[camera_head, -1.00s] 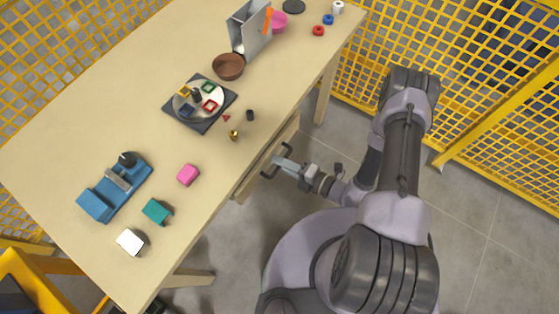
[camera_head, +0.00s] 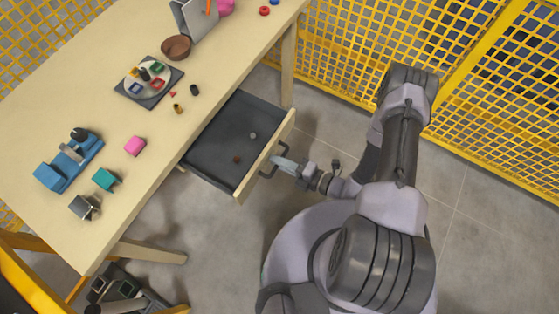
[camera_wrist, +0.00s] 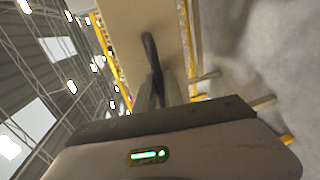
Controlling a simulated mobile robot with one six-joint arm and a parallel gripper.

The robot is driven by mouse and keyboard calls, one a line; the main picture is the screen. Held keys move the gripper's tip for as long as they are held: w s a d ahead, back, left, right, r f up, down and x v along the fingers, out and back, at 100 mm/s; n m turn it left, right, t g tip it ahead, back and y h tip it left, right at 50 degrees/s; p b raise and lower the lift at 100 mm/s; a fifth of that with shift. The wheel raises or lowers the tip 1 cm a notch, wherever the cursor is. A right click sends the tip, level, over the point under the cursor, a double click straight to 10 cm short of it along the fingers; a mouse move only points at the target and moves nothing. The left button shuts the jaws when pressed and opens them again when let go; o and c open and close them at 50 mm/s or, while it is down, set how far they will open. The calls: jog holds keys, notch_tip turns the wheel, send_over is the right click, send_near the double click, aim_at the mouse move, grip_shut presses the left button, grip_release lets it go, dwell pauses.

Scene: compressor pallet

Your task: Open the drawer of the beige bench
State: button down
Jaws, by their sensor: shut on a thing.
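The beige bench (camera_head: 110,105) fills the left of the head view. Its drawer (camera_head: 215,145) stands pulled well out from the bench's right side, with a dark grey inside and a beige front. Two small things, one grey and one brown, lie in the drawer. My gripper (camera_head: 279,161) is shut on the dark drawer handle (camera_head: 267,171) at the drawer's front. In the wrist view, the dark curved handle (camera_wrist: 152,50) runs between my fingers, with the beige drawer front behind it. The fingertips are partly hidden there.
On the bench stand a blue vise-like device (camera_head: 68,162), a pink block (camera_head: 135,146), a teal block (camera_head: 105,180), a plate with coloured pieces (camera_head: 149,81) and a brown bowl (camera_head: 176,47). Yellow mesh fences (camera_head: 350,55) stand behind. Grey floor lies below the drawer.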

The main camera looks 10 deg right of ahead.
dwell(0.3)
jog(key=c, duration=1.7)
grip_release()
jog(key=p+v, duration=0.3)
jog(key=v, duration=1.4)
jog(key=shift+d+p, duration=0.2)
jog(key=shift+p, duration=0.2)
